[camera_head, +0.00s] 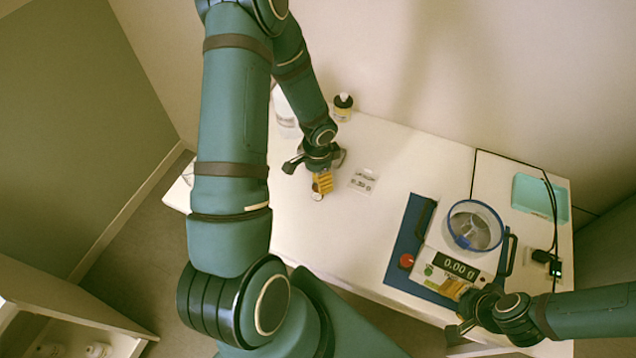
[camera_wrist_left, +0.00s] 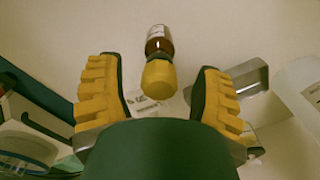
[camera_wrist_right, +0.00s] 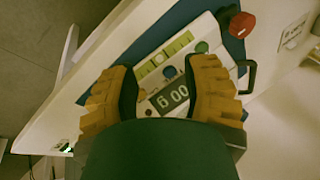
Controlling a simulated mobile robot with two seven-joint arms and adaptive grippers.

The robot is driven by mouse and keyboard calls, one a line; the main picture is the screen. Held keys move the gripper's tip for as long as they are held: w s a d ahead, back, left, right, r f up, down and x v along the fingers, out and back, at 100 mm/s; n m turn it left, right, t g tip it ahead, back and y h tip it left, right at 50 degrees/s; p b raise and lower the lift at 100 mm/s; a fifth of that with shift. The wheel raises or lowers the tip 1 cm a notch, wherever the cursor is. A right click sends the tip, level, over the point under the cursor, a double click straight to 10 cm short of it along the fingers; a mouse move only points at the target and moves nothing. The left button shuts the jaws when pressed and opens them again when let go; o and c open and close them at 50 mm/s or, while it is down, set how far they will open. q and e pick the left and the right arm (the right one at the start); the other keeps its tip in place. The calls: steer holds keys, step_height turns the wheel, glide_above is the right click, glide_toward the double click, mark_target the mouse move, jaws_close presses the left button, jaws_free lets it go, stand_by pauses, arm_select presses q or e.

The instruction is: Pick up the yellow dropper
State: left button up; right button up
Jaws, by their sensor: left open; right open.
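The yellow dropper (camera_wrist_left: 158,78) is a rounded yellow bulb on a small amber bottle (camera_wrist_left: 159,40) with a pale label in the left wrist view. It lies between the two fingers of my left gripper (camera_wrist_left: 160,95), with a gap on each side. In the head view my left gripper (camera_head: 322,182) is over the left part of the table and mostly hides the bottle; only a small part shows below the fingers. My right gripper (camera_head: 458,297) is open and empty near the scale's front edge. It also shows in the right wrist view (camera_wrist_right: 160,90).
A scale (camera_head: 461,268) reading 0.00 carries a clear blue-rimmed bowl (camera_head: 475,226) on a blue mat (camera_head: 405,245). A dark-capped bottle (camera_head: 343,105) stands at the back. A labelled card (camera_head: 363,181) lies right of my left gripper. A teal tray (camera_head: 540,198) is far right.

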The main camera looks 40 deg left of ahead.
arm_select(q)
steer(key=shift+f, duration=0.65)
steer(key=shift+c, duration=0.4)
steer(key=c, duration=0.7)
